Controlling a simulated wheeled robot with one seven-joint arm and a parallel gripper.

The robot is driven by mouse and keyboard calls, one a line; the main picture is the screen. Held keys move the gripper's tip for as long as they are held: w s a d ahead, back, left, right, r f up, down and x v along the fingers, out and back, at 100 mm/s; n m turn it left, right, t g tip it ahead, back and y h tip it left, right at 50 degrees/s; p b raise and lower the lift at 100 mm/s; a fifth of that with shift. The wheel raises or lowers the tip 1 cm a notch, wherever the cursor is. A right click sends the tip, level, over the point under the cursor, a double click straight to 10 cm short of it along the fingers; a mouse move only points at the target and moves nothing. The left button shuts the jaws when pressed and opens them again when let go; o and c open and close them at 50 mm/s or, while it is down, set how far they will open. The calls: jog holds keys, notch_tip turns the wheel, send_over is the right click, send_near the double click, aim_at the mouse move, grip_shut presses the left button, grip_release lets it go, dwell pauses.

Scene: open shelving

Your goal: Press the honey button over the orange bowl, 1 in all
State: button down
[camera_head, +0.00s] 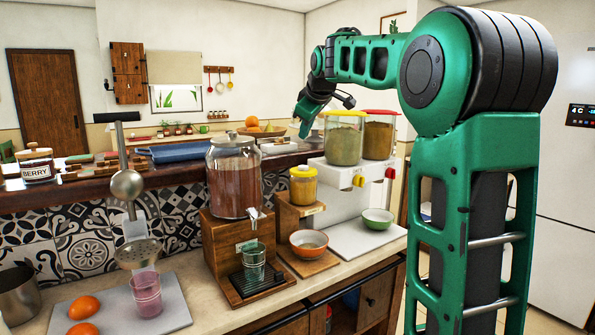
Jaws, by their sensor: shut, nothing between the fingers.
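The orange bowl (309,243) sits upright on the wooden base of a small stand. A jar of yellow contents (303,189), likely the honey, stands on the stand's upper shelf above the bowl. Its yellow top (303,171) faces up; I cannot tell whether this is the button. My gripper (303,129) points down, with its fingers shut and empty. In the picture it is above the jar and apart from it. Its depth relative to the jar is hard to judge.
A glass drink dispenser (233,180) stands left of the jar. A white dispenser (340,176) with two powder containers stands close on the right, with a green bowl (377,221) in front. A dark raised ledge (120,181) runs behind. The stretch above the jar looks clear.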

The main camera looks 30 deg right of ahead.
aim_at(305, 167)
jog(key=shift+f, duration=3.55)
jog(key=shift+f, duration=1)
jog(key=shift+r, duration=0.15)
dwell(0.4)
jog(key=shift+r, duration=0.95)
jog(key=shift+r, duration=0.1)
jog(key=shift+r, duration=2.4)
jog(key=shift+s, duration=0.1)
